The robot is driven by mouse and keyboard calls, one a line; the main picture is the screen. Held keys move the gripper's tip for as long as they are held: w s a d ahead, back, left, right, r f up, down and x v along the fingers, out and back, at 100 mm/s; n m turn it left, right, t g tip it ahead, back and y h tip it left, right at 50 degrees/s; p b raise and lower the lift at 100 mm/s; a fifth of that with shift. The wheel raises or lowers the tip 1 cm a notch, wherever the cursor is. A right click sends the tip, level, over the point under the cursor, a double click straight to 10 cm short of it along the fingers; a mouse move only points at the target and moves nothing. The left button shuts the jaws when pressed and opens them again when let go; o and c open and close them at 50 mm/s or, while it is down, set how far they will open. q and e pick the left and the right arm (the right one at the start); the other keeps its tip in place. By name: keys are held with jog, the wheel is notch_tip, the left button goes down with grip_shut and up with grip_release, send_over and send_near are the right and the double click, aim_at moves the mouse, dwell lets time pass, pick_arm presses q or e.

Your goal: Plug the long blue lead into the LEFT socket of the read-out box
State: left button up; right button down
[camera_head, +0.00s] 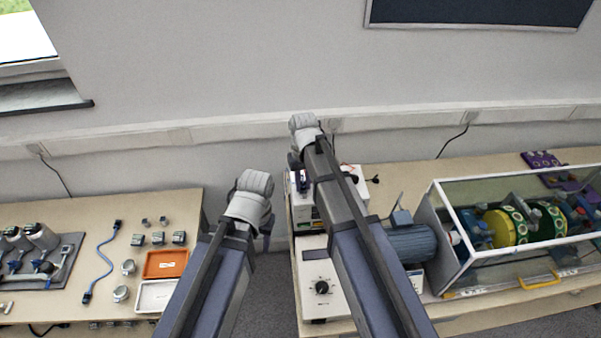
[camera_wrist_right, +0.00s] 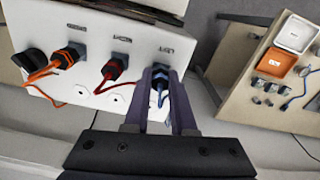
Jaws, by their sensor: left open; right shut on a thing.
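The white read-out box (camera_head: 303,213) stands at the left end of the right bench, partly hidden by my right arm. In the right wrist view its face (camera_wrist_right: 130,22) carries an orange plug (camera_wrist_right: 68,56), a red plug (camera_wrist_right: 118,66) and, at the end beside them, a blue plug (camera_wrist_right: 160,82) with a thin blue lead. My right gripper (camera_wrist_right: 158,95) is shut on this blue plug, against the box face below a label I cannot read surely. How deep the plug sits is hidden by the fingers. My left gripper (camera_head: 266,232) is open and empty, left of the box.
A blue cable (camera_head: 103,262) with dark ends lies on the left bench, near an orange tray (camera_head: 166,263) and a white tray (camera_head: 155,295). A white unit with a knob (camera_head: 322,287) stands before the box. A clear-covered rig (camera_head: 520,225) fills the right. A gap separates the benches.

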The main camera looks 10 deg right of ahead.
jog(key=m, duration=0.4)
dwell(0.3)
jog(key=m, duration=0.4)
jog(key=c, duration=0.7)
grip_release()
jog(key=shift+o, duration=0.2)
